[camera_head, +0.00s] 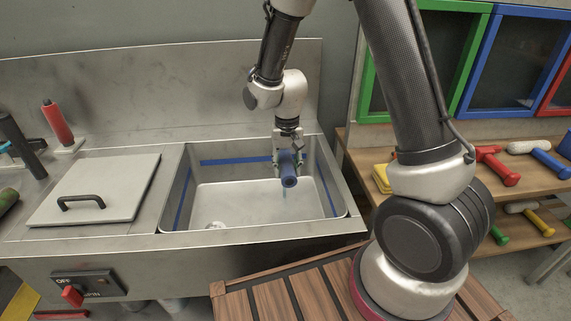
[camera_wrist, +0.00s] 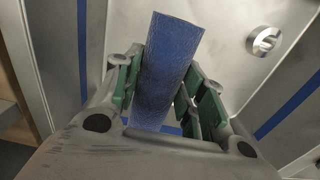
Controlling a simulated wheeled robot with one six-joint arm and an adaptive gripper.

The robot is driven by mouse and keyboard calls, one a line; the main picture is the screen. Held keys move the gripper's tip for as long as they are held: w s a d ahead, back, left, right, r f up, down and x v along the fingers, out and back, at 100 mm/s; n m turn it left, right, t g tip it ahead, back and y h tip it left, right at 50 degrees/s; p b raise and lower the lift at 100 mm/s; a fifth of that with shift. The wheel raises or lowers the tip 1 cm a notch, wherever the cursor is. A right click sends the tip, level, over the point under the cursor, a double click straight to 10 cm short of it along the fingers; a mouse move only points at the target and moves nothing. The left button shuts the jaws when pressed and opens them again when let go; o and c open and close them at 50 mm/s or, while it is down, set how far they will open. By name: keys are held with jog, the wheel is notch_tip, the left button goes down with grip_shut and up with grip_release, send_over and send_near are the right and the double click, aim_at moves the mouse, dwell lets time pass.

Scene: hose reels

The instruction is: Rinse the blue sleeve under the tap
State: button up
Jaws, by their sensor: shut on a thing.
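The blue sleeve (camera_head: 289,171) is a textured blue tube, held inside the upper part of the metal sink (camera_head: 262,240), above its floor. My gripper (camera_head: 288,157) is shut on it, reaching down from above. In the wrist view the sleeve (camera_wrist: 172,60) stands out between the two green-padded fingers (camera_wrist: 158,98). A thin bluish streak shows just below the sleeve in the head view; I cannot tell whether it is water. I cannot make out a tap in either view.
The sink has a blue stripe along its walls and a round drain (camera_head: 215,225), also in the wrist view (camera_wrist: 265,41). Left are a lid with a black handle (camera_head: 97,190), a red roller (camera_head: 57,123) and a switch panel (camera_head: 88,284). Shelves with tools (camera_head: 500,165) stand right.

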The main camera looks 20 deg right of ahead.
aim_at(291, 178)
jog(key=shift+s+a+r, duration=0.3)
jog(key=shift+s+r, duration=0.15)
jog(key=shift+s, duration=0.95)
jog(key=shift+s+a+r, duration=0.25)
jog(key=shift+s+r, duration=0.2)
jog(key=shift+s, duration=1)
jog(key=shift+s+a+r, duration=0.3)
jog(key=shift+s+r, duration=0.15)
jog(key=shift+s, duration=0.95)
